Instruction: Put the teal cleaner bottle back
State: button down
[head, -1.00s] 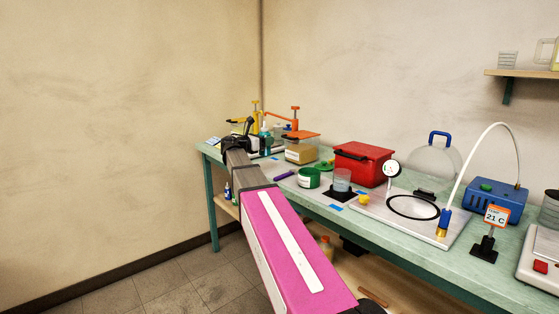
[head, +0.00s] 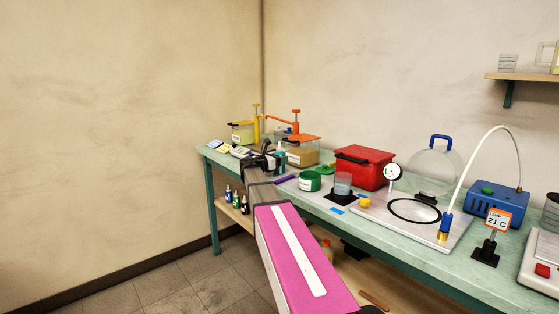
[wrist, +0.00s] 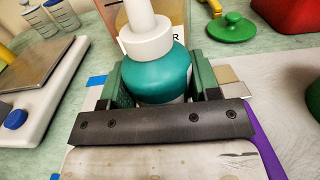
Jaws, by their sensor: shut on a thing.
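The teal cleaner bottle (wrist: 160,75) has a white collar and neck and stands between my gripper's jaws in the wrist view. My gripper (wrist: 158,90) is shut on it, with a green-padded finger on each side. In the head view the bottle (head: 281,157) shows as a small teal patch just beyond my gripper (head: 272,160), over the far left part of the bench. The lower part of the bottle is hidden by the dark gripper bar. I cannot tell whether its base touches the bench.
A scale (wrist: 40,85) is left of the bottle and a tan-filled container (head: 301,151) is behind it. A purple tool (wrist: 264,140), green lid (wrist: 231,28) and red box (head: 363,168) are to the right. Several small bottles (head: 236,201) stand on the lower shelf.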

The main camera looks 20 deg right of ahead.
jog(key=shift+c, duration=1.7)
grip_release()
jog(key=shift+f, duration=0.1)
jog(key=v, duration=1.2)
